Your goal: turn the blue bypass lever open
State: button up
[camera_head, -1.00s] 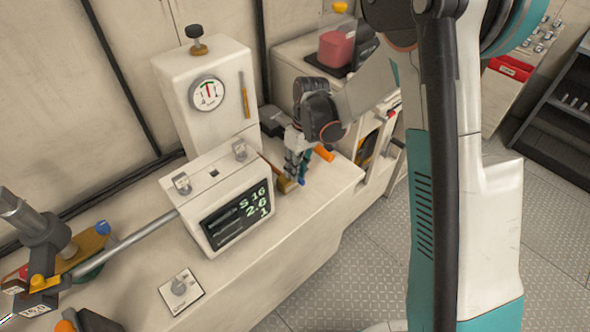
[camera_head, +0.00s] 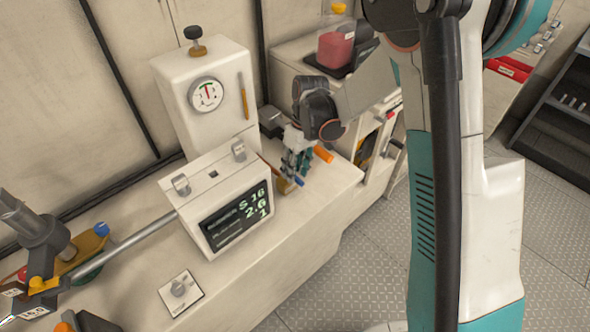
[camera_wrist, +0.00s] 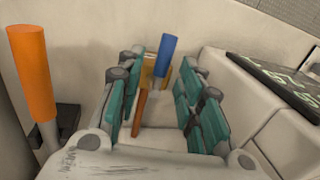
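The blue bypass lever (camera_wrist: 166,55) stands between and beyond the two teal fingers of my gripper (camera_wrist: 160,105) in the wrist view, with visible gaps on both sides. Its blue tip (camera_head: 299,181) shows just below the fingers in the head view. A brass-coloured part (camera_wrist: 149,78) lies beside the lever. My gripper (camera_head: 295,162) is open and empty over the bench's right end. The lever's lower part is partly hidden, so I cannot tell its exact position.
An orange handle (camera_wrist: 30,75) stands left of my gripper in the wrist view, and close right of it in the head view (camera_head: 323,153). A white box with a display (camera_head: 238,217) is close on the left. A gauge housing (camera_head: 207,97) stands behind. The bench front (camera_head: 260,285) is clear.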

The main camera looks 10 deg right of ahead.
notch_tip(320, 180, up, 11)
jog(key=w+d, duration=0.1)
jog(key=shift+d, duration=0.4)
jog(key=shift+w+r, duration=0.1)
jog(key=shift+w, duration=0.05)
jog(key=s+d+r+m+t, duration=0.4)
jog(key=s+d+r, duration=0.1)
jog(key=s+r, duration=0.55)
jog(key=s+d+m+t+h, duration=0.1)
jog(key=s+d+m+t, duration=0.2)
jog(key=s, duration=0.8)
jog(key=shift+s+d+t+h, duration=0.4)
jog(key=shift+d+t, duration=0.3)
jog(key=shift+d, duration=0.05)
